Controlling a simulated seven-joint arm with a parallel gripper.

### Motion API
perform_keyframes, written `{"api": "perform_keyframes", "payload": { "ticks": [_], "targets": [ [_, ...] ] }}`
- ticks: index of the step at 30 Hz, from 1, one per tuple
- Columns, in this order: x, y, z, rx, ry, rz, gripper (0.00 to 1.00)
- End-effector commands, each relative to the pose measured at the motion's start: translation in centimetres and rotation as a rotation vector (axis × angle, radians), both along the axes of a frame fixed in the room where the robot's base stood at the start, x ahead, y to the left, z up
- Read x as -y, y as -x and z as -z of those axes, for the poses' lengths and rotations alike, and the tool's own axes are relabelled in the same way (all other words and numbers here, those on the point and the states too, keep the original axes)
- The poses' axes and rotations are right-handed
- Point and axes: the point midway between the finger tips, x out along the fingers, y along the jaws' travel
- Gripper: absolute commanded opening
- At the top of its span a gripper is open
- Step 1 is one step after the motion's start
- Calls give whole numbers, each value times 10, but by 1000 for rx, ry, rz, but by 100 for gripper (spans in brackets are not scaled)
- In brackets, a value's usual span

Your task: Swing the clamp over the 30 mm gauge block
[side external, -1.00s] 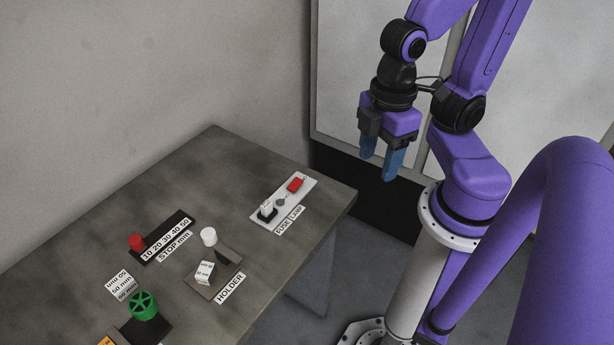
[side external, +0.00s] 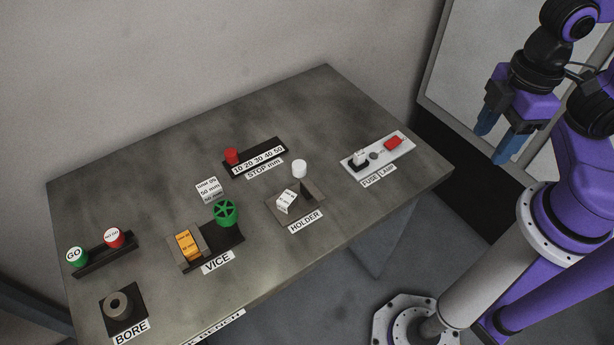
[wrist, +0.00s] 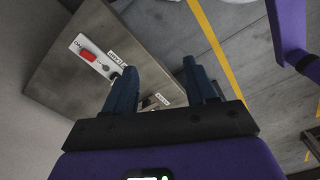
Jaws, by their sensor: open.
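The holder (side external: 278,211) is a small brown base on the bench, marked HOLDER. A white block (side external: 287,201) with small print sits tilted on it; I cannot read its size. A dark upright piece (side external: 309,191) stands at the block's right, apart from it; it may be the clamp, but I cannot tell. A white round knob (side external: 299,168) stands just behind. Another pale block stack (side external: 208,190), with mm markings, lies left of the holder. My gripper (side external: 493,146) is open and empty, high off the bench's right end. Its two blue fingers also show in the wrist view (wrist: 160,68).
The fuse and lamp plate (side external: 378,154) is at the bench's right end. The stop strip (side external: 256,157) with a red knob is behind the holder.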

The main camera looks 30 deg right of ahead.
Motion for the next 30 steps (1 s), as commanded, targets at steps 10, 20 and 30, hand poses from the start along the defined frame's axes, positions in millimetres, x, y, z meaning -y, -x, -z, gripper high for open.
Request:
{"api": "perform_keyframes", "payload": {
  "ticks": [10, 20, 30],
  "targets": [
    [-19, -23, 19, 42, -62, 137, 0],
    [-55, -78, 61, 117, -251, 459, 0],
    [-76, -124, 99, 127, -477, 765, 0]
  ]
}}
